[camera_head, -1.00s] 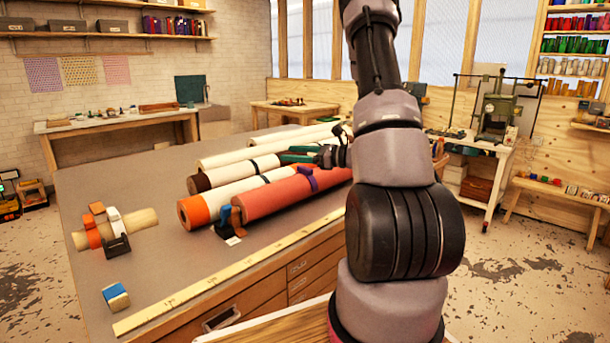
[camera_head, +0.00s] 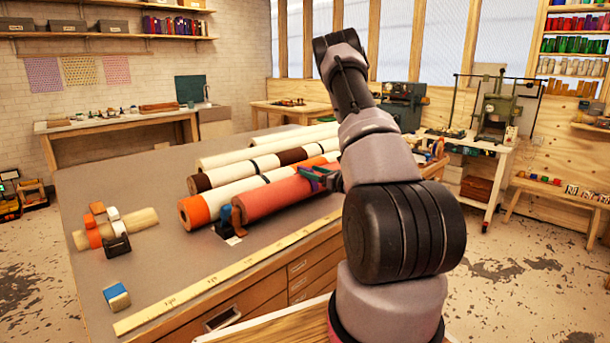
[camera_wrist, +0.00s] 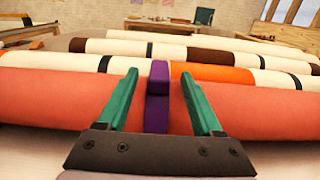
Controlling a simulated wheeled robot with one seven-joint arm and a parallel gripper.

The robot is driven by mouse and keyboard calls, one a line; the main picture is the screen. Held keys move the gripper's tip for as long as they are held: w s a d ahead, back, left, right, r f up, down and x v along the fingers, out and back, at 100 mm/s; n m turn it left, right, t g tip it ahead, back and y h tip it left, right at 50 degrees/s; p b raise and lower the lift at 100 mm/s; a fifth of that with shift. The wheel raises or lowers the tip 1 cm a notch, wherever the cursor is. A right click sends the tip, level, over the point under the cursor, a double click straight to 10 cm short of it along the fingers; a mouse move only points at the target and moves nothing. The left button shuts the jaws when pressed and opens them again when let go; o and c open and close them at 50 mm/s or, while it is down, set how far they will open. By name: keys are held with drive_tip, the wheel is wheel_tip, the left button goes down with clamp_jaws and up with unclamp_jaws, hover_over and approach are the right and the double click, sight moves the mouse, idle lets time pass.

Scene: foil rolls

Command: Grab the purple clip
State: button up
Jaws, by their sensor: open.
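The purple clip (camera_wrist: 158,92) sits around the red-orange roll (camera_wrist: 50,95), seen in the wrist view. In that view my gripper (camera_wrist: 160,82) is open, with one green finger on each side of the clip and a gap on both sides. In the head view my gripper (camera_head: 318,178) is at the front side of the red-orange roll (camera_head: 275,197). There the clip shows only as a small purple patch by the fingers, largely hidden.
Behind lie several cream rolls with orange, brown and black bands. A blue clip and a black holder (camera_head: 228,230) are at the roll's left end. A short wooden roll with clips (camera_head: 115,230) and a blue-white block (camera_head: 116,297) lie left.

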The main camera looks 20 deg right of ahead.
sight(305, 167)
drive_tip(key=x, duration=0.3)
drive_tip(key=shift+w+a+r, duration=0.15)
drive_tip(key=shift+w, duration=0.15)
clamp_jaws()
